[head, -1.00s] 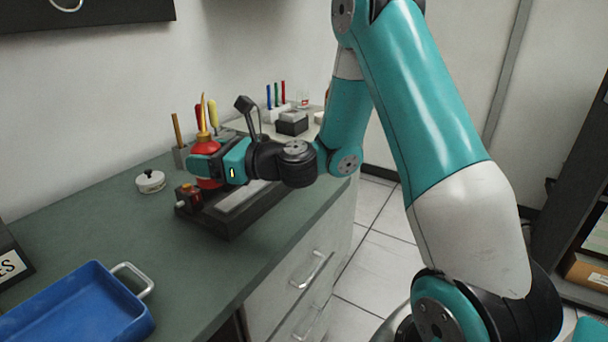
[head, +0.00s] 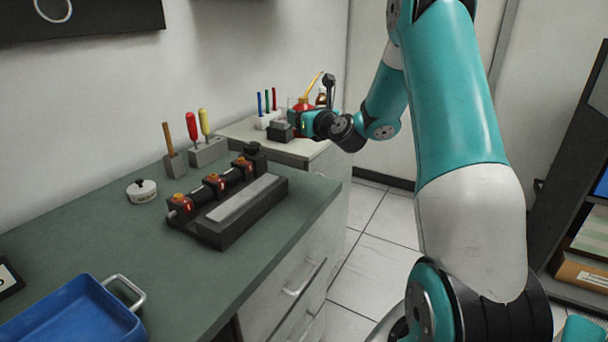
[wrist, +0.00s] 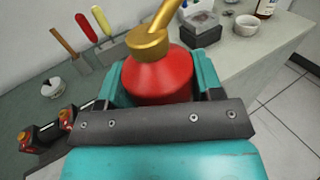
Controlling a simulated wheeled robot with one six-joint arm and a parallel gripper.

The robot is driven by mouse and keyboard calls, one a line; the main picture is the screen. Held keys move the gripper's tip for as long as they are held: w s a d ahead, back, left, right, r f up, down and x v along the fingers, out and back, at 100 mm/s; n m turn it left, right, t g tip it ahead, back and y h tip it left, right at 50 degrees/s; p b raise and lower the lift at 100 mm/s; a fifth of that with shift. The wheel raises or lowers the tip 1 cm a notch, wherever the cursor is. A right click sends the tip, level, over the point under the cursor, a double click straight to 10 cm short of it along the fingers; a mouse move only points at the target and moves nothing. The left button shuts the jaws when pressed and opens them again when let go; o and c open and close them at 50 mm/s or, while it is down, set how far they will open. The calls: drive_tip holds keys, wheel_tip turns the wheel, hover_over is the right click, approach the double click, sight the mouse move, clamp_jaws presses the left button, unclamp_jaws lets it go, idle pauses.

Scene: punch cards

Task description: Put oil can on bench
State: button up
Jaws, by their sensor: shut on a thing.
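The oil can, red with a gold neck and spout, is between the jaws of my gripper (head: 303,119). In the head view the oil can (head: 302,104) is partly hidden by the gripper and shows in front of the pale counter at the back. In the wrist view the oil can (wrist: 158,78) is upright or nearly so, with teal fingers on both sides. Its base is hidden, so I cannot tell its height. The bench (head: 92,238) has a green top and runs along the wall.
The pale counter (head: 240,130) holds a pen block (head: 268,120) and a dark box (head: 280,132). Bare green top lies between tray and fixture.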

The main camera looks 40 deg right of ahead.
wheel_tip(320, 180, down, 15)
drive_tip(key=b, duration=0.4)
drive_tip(key=shift+f, duration=0.15)
drive_tip(key=o, duration=1.3)
drive_tip(key=shift+c, duration=0.2)
drive_tip(key=s+b, duration=0.3)
drive_tip(key=s+a+b, duration=0.1)
drive_tip(key=s+b, duration=0.1)
drive_tip(key=s, duration=0.2)
drive_tip(key=s+b, duration=0.3)
drive_tip(key=shift+s+a+b, duration=0.25)
drive_tip(key=shift+a+b, duration=0.05)
drive_tip(key=shift+s+a+r+b, duration=0.2)
drive_tip(key=shift+s+r+b, duration=0.15)
drive_tip(key=shift+s, duration=0.35)
